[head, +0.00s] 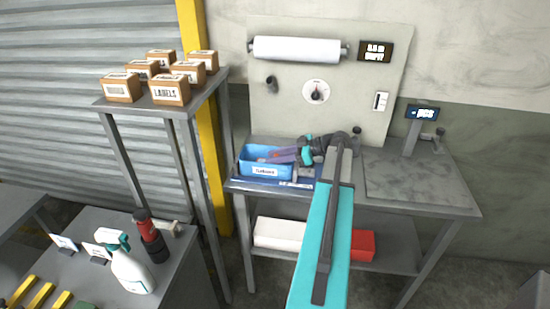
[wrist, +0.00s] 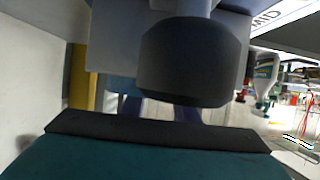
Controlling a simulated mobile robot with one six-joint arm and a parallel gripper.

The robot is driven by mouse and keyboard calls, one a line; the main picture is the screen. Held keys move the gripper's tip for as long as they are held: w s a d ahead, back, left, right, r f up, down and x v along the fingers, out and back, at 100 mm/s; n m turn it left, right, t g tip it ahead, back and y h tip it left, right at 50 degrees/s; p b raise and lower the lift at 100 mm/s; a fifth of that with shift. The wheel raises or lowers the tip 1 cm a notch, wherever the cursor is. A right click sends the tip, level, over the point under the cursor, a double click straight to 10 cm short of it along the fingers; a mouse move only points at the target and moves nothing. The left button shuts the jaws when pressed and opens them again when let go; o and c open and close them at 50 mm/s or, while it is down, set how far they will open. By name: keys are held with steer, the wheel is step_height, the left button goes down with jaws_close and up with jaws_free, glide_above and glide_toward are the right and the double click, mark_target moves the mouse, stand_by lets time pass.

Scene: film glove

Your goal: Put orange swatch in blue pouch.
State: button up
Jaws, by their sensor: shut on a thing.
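My gripper (head: 280,156) reaches from the right over the blue open bin on the bench, its purple fingers pointing left and low at the bin's mouth. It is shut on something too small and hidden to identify. The blue bin (head: 265,171) has a white label on its front. A flat, darker blue piece (head: 301,185) with pale print lies under and beside the bin; I cannot tell whether it is the blue pouch. I cannot make out the orange swatch for sure in either view. The wrist view is mostly blocked by my own arm.
The bench (head: 420,195) has a bare grey plate on its right and a small display (head: 422,113) behind. A white roll (head: 297,50) hangs on the back panel. Left stands a tall rack with several label boxes (head: 170,91). A spray bottle (head: 130,270) stands front left.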

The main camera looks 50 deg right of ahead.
steer(key=shift+f+b, duration=0.3)
steer(key=shift+b, duration=0.1)
steer(key=o, duration=1)
steer(key=shift+r+p, duration=0.35)
steer(key=shift+p, duration=0.15)
steer(key=shift+r+p, duration=0.45)
steer(key=shift+p, duration=0.2)
steer(key=b+v, duration=0.4)
steer(key=v, duration=0.6)
steer(key=shift+d+f+b, duration=0.1)
steer(key=shift+f+b, duration=0.05)
steer(key=shift+b, duration=0.15)
steer(key=shift+v, duration=0.95)
